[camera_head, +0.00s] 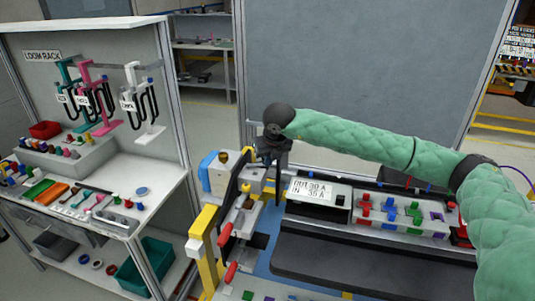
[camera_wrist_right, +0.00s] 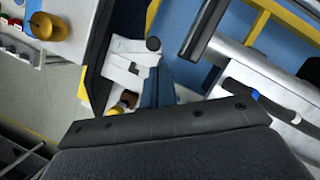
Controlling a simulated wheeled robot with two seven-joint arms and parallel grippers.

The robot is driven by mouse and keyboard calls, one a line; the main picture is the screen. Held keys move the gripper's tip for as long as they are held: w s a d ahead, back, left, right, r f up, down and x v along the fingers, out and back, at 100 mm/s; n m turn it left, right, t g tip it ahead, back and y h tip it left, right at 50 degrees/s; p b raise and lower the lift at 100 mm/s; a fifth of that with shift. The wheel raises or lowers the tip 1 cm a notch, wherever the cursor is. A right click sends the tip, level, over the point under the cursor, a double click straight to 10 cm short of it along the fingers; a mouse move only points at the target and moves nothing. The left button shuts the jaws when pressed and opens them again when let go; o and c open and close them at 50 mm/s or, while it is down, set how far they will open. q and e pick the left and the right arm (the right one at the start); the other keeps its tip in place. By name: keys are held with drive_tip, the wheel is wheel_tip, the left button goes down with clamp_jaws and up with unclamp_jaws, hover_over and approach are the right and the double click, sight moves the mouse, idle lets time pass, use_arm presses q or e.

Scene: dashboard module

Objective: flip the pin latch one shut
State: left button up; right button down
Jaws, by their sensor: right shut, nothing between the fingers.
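My right gripper (camera_head: 270,155) is shut and empty, pointing down over the left end of the dashboard module. Red-handled levers (camera_head: 225,235) stick out on the near left side of the module. I cannot tell which part is pin latch one. The right wrist view shows a yellow knob (camera_wrist_right: 46,27) at upper left and a smaller brass-coloured part (camera_wrist_right: 122,103) beside a white bracket (camera_wrist_right: 130,62). Contact between the gripper and the fixture cannot be made out. My left gripper is out of view.
A display box (camera_head: 318,190) and a panel of coloured connectors (camera_head: 402,212) stand right of the fixture. A yellow post (camera_head: 205,245) rises at the module's left. A loom rack (camera_head: 90,150) with tools and bins stands at far left. A grey board (camera_head: 370,80) stands behind.

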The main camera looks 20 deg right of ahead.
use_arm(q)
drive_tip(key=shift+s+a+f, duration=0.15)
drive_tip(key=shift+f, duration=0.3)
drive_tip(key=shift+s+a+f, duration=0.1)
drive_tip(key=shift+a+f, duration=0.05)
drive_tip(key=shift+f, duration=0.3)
use_arm(e)
drive_tip(key=shift+w, duration=0.6)
